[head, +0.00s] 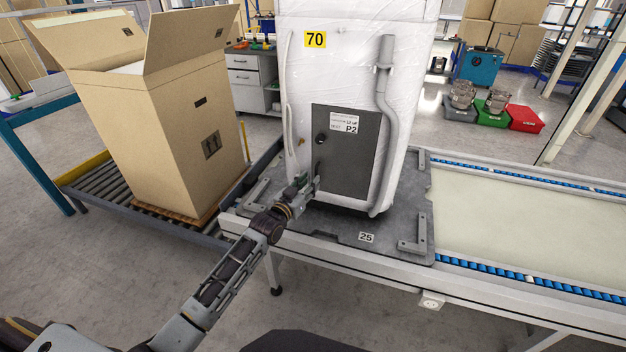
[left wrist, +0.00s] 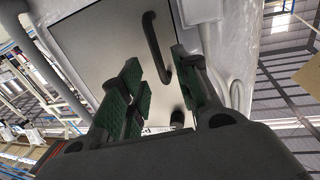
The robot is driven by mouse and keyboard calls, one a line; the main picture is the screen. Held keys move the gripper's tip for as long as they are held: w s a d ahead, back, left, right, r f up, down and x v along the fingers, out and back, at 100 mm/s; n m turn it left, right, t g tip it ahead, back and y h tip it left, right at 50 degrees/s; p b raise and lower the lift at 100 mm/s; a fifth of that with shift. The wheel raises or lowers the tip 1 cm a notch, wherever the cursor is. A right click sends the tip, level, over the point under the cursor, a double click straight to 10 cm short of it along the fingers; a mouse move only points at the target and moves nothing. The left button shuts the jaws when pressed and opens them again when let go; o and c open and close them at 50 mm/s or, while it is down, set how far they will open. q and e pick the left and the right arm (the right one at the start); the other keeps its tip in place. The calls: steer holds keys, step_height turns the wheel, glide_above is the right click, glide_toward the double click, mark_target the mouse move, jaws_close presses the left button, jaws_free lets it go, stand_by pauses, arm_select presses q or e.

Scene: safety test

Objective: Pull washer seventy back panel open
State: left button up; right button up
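Washer seventy (head: 345,60) is a white, film-wrapped machine with a yellow "70" label. Its dark grey back panel (head: 347,172) bears a P2 label and looks closed flush. The panel also fills the upper middle of the left wrist view (left wrist: 105,45). A black knob (head: 321,139) sits at its left; a dark bar handle (left wrist: 155,48) shows in the left wrist view. My left gripper (head: 307,183) is at the panel's lower left. Its green-padded fingers (left wrist: 160,88) are apart, with the handle's lower end seen between them; contact cannot be told. My right gripper is not in view.
The washer stands on a dark pallet (head: 335,229) marked 25, on a conveyor (head: 520,215) running right. An open cardboard box (head: 160,130) stands on rollers at left. A grey hose (head: 387,130) runs down the washer right of the panel.

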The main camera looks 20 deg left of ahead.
arm_select(q)
steer(key=x, duration=0.3)
steer(key=c, duration=0.4)
jaws_close()
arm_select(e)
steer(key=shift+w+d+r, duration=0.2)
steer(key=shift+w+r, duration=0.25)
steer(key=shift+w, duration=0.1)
